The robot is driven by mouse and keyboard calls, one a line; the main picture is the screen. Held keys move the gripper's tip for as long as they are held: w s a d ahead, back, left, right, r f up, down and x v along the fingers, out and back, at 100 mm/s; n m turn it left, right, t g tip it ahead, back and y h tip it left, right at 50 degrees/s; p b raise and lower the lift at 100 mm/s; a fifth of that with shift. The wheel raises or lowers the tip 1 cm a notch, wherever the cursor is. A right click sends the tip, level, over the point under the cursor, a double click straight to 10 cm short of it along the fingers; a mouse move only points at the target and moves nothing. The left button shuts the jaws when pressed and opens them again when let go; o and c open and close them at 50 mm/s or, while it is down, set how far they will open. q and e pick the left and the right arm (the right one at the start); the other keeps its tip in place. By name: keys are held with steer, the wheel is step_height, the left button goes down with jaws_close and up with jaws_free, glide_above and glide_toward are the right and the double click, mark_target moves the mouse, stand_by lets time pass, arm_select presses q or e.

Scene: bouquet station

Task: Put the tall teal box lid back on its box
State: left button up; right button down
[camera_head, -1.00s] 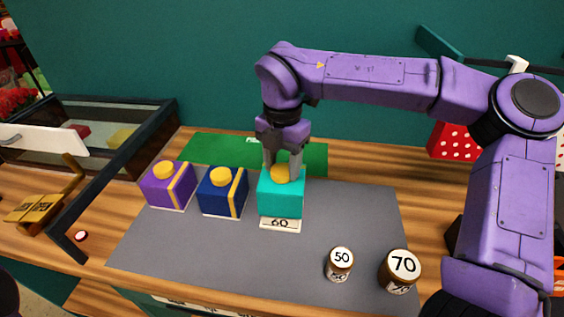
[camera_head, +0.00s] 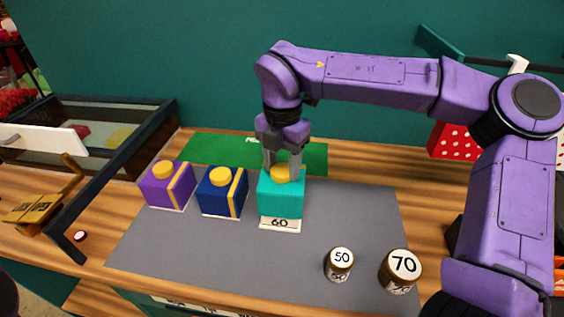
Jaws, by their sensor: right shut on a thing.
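The tall teal box (camera_head: 281,200) stands on the grey mat with a small plate marked 60 at its front. Its teal lid (camera_head: 268,180) with a yellow knob (camera_head: 281,173) sits at the top of the teal block. I cannot make out a seam between lid and box. My right gripper (camera_head: 282,169) points straight down, shut on the yellow knob, with one finger on each side. My left gripper does not show.
A navy box (camera_head: 221,196) and a purple box (camera_head: 164,188), both with yellow knobs, stand left of the teal box. A green mat (camera_head: 210,150) lies behind.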

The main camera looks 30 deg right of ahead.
mark_target(282, 169)
steer(key=shift+f+b, duration=0.3)
steer(key=shift+f, duration=0.1)
steer(key=shift+f, duration=0.1)
steer(key=shift+f+b, duration=0.25)
steer(key=shift+b, duration=0.1)
steer(key=shift+f, duration=0.1)
stand_by(0.3)
steer(key=shift+f+b, duration=0.3)
steer(key=shift+b, duration=0.05)
steer(key=shift+f, duration=0.15)
steer(key=shift+f+b, duration=0.25)
steer(key=shift+b, duration=0.15)
steer(key=shift+c, duration=1.9)
jaws_free()
